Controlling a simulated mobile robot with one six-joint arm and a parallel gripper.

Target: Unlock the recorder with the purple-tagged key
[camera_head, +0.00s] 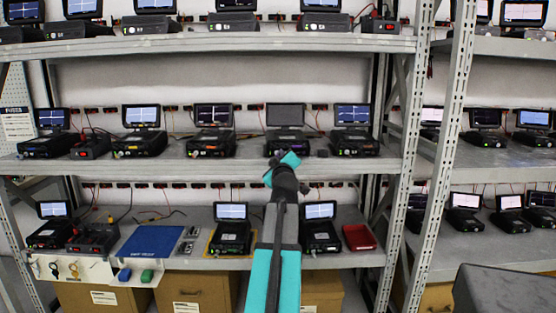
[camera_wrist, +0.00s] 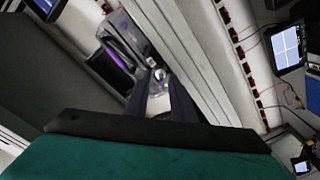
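A recorder with a dark, blank grey screen (camera_head: 286,115) stands on the middle shelf, beyond my gripper. Its dark body (camera_head: 290,141) is partly hidden behind the gripper. In the wrist view a dark device with a purple strip (camera_wrist: 118,60) lies just past the fingertips, with a small round silver part at its corner. My gripper (camera_wrist: 160,88) points at that corner, and it shows in the head view (camera_head: 284,165) at the shelf's front edge. Something pale shows between the two dark fingers; I cannot tell whether they grip it. No purple tag is clearly visible.
Other recorders with lit screens stand left (camera_head: 212,132) and right (camera_head: 353,130) of the blank one. Keys (camera_head: 54,268) hang on a white panel at lower left. A blue mat (camera_head: 150,242) and a red tray (camera_head: 359,237) lie on the lower shelf.

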